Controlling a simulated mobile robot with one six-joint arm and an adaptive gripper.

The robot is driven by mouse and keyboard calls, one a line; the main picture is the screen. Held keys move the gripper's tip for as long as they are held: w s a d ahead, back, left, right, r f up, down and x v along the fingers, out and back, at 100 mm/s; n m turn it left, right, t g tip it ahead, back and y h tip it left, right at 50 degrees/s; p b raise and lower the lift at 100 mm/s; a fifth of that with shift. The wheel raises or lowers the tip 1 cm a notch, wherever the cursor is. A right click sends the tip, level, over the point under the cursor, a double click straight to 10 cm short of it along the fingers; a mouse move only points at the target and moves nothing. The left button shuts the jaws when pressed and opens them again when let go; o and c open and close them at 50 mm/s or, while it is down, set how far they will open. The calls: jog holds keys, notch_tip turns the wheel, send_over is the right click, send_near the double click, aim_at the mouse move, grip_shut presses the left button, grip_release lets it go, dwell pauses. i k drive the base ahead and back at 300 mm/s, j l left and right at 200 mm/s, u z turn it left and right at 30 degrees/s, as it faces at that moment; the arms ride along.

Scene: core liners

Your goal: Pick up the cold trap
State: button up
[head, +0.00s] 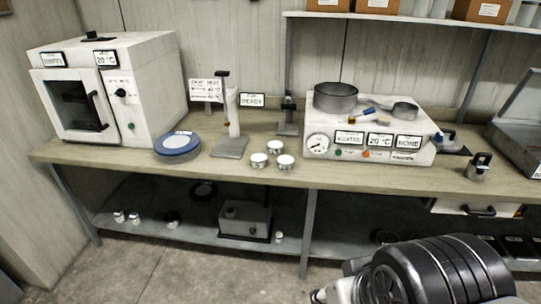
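No item is clearly marked as the cold trap, and I cannot tell which one it is. Candidates are a small metal vessel with a black handle (478,167) at the right of the bench, and a dark upright fitting on a metal base (288,116) behind the white cups. Both stand upright on the bench. Part of my arm shows at the lower right, in front of the bench and apart from these things. My gripper's fingers are not visible.
The bench (330,177) holds a white oven (150,85), a blue-rimmed disc (177,146), a labelled stand (231,140), three white cups (285,162) and a white gauge unit (370,135) with a metal pan (335,97). An open grey case (520,140) stands far right. The lower shelf (190,232) holds items.

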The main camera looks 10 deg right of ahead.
aim_at(476, 170)
jog(key=z, duration=1.65)
jog(key=i+l+u, duration=0.2)
jog(key=i+l, duration=0.15)
jog(key=i, duration=0.35)
jog(key=i+l+u, duration=0.15)
jog(key=i+l, duration=0.25)
jog(key=i, duration=0.25)
jog(key=i+l+u, duration=0.2)
jog(key=i+l, duration=0.3)
jog(key=i, duration=0.1)
